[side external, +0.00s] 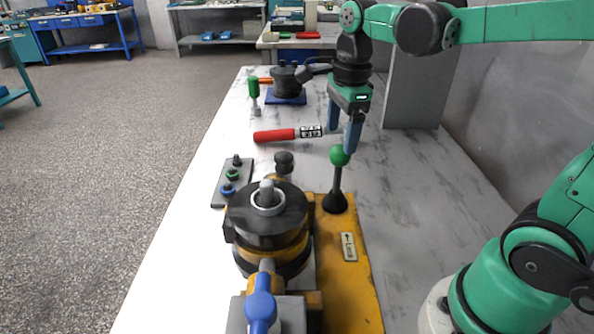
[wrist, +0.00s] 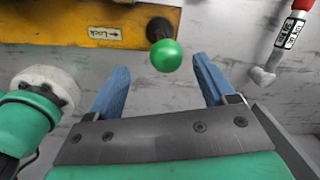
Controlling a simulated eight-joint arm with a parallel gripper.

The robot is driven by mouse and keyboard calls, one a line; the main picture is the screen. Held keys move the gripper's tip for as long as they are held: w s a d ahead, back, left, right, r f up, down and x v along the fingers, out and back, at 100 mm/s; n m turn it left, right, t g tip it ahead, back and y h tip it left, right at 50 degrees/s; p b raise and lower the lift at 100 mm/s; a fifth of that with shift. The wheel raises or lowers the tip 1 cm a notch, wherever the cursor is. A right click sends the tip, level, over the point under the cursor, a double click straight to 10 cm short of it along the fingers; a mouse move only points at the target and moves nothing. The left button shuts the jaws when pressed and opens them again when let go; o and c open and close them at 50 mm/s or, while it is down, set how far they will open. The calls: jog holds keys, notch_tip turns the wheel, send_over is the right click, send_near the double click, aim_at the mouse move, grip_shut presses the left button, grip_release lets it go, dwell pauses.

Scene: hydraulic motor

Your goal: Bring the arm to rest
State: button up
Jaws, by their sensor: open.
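My gripper (side external: 343,134) hangs from my green arm above the bench, with its blue fingers apart and nothing between them. In the side view it is just above and behind a green ball knob (side external: 339,155) on a dark lever that stands on the yellow base plate (side external: 352,282). In the wrist view the open gripper (wrist: 162,75) shows both blue fingertips, and the green knob (wrist: 166,55) lies beyond them, near the middle. I cannot tell whether a finger touches the knob. The black and yellow hydraulic motor (side external: 268,222) stands left of the lever.
A red-handled tool (side external: 275,135) with a label lies behind the motor; it also shows in the wrist view (wrist: 291,28). A plate with small knobs (side external: 232,182) lies at the left. A green-handled tool (side external: 254,88) and a black part on a blue base (side external: 286,97) stand farther back.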

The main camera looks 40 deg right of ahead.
jog(key=s+a+f+n+t, duration=0.1)
jog(key=a+n+t, duration=0.1)
jog(key=n, duration=0.9)
jog(key=s+a+f+n+t, duration=0.1)
jog(key=s+a+n+t, duration=0.1)
jog(key=n, duration=1)
jog(key=shift+s+a+f+n+t, duration=0.3)
jog(key=shift+a+t, duration=0.5)
jog(key=shift+t, duration=0.3)
